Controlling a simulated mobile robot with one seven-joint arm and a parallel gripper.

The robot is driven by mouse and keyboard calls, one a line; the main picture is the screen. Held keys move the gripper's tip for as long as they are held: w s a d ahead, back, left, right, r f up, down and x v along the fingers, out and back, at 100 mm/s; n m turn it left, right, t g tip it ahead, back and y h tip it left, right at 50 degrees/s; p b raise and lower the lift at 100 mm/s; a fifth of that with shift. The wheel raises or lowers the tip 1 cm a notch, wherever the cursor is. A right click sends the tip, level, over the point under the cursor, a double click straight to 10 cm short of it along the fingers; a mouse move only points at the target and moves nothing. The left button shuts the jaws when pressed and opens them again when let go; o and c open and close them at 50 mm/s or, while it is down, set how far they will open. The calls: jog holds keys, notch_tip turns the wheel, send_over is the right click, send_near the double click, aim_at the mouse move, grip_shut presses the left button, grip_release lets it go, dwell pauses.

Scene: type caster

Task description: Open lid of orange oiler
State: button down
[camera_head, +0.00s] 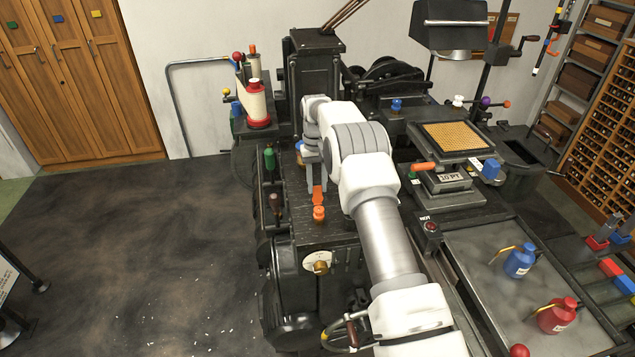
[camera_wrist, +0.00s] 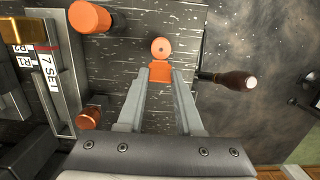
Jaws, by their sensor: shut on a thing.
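The orange oiler (camera_head: 319,213) stands on the dark machine top, left of my arm. In the wrist view its round orange part (camera_wrist: 161,47) shows just beyond my fingertips. An orange flat piece, its lid as far as I can tell (camera_wrist: 160,72), sits between the fingertips; it also shows in the head view (camera_head: 318,196) just above the round part. My gripper (camera_head: 315,184) reaches down from above, and its two grey fingers (camera_wrist: 159,80) are shut on this piece. I cannot tell how far the lid is tilted open.
A dark wooden handle (camera_wrist: 235,80) sticks out right of the fingers in the wrist view. An orange cylinder (camera_wrist: 90,17), a copper-coloured cylinder (camera_wrist: 88,118) and a labelled metal block (camera_wrist: 45,70) lie to the left.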

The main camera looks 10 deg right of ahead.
jog(key=shift+w+f+g, duration=0.1)
jog(key=shift+f+g, duration=0.1)
jog(key=shift+g, duration=0.1)
dwell(0.4)
jog(key=c, duration=0.6)
grip_release()
jog(key=shift+o, duration=0.2)
jog(key=shift+r+p, duration=0.1)
jog(key=shift+p, duration=0.2)
